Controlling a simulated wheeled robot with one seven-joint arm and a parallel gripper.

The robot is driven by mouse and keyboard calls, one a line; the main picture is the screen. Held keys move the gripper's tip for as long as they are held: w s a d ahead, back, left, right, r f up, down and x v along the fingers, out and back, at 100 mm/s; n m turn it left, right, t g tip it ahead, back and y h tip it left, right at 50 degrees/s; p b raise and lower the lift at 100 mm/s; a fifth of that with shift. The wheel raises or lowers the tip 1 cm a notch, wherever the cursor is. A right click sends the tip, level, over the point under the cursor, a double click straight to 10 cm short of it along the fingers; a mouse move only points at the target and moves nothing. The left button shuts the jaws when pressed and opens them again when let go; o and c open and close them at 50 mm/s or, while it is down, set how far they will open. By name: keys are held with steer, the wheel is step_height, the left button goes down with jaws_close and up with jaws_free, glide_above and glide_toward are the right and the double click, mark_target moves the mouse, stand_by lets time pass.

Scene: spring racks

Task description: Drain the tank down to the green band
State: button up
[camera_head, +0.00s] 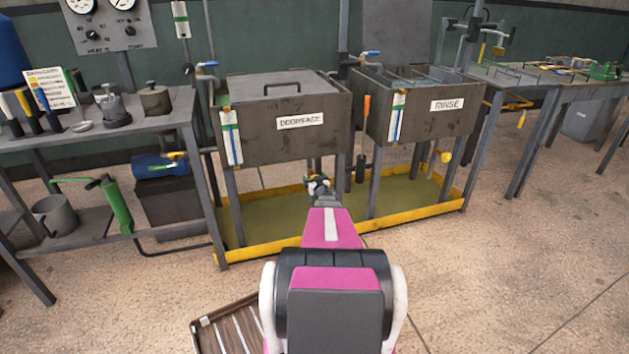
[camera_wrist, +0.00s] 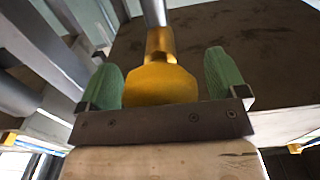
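The DEGREASE tank (camera_head: 330,130) stands at the centre with its lid on; its gauge strip (camera_head: 231,140) has a green band near the top. The RINSE tank (camera_head: 425,125) stands to its right with an open top and a similar gauge (camera_head: 397,118). My gripper (camera_head: 318,184) is below the DEGREASE tank's front. In the wrist view, its green fingers (camera_wrist: 165,88) stand apart on both sides of a yellow valve handle (camera_wrist: 160,84) on a pipe. A narrow gap shows on the right. A yellow drain handle (camera_head: 446,157) shows under the RINSE tank.
A yellow-edged drip tray (camera_head: 415,210) lies under both tanks. A shelf bench (camera_head: 150,135) with cans and a green pump (camera_head: 117,205) stands at left. A workbench (camera_head: 500,77) stands at right. A slatted rack (camera_head: 225,325) lies on the floor near me.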

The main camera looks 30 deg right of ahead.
steer(key=shift+s, duration=0.1)
steer(key=v, duration=1)
steer(key=shift+s, duration=0.3)
